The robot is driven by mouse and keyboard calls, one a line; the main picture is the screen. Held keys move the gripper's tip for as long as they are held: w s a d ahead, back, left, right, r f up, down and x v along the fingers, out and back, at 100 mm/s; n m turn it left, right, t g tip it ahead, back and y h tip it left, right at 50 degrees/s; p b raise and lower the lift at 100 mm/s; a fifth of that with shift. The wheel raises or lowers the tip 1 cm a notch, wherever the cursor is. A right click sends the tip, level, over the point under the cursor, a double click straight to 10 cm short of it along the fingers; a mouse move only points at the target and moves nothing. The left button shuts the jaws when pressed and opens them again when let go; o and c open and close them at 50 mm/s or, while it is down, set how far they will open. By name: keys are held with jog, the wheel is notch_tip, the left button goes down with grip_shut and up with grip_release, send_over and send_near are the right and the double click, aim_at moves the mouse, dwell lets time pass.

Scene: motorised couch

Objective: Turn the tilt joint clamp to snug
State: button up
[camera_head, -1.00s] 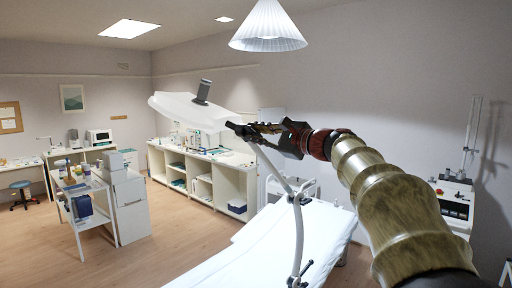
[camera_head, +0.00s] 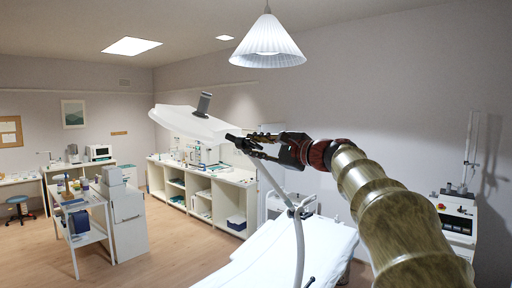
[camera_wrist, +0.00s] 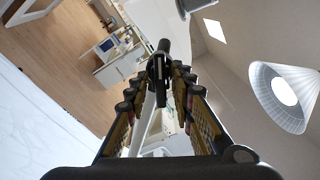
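The tilt joint clamp (camera_head: 242,143) is a small dark fitting where the pale lamp arm (camera_head: 272,183) meets the white dish-shaped lamp head (camera_head: 190,122). In the wrist view the black clamp (camera_wrist: 161,66) shows straight ahead, with a bar pointing up. My gripper (camera_head: 254,143) is at the clamp from the right, its two fingers apart, one above the other. In the wrist view my gripper (camera_wrist: 166,70) has its fingertips on either side of the clamp, with a slim gap on the right. Whether a fingertip touches it I cannot tell.
A white couch (camera_head: 290,255) lies below. A pleated ceiling lamp (camera_head: 267,45) hangs above my gripper. A white cart (camera_head: 75,215), shelves (camera_head: 215,190) and a device on the right (camera_head: 457,215) stand around. Open floor lies between the cart and the couch.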

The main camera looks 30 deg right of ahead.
jog(key=shift+o, duration=1)
jog(key=v, duration=1.2)
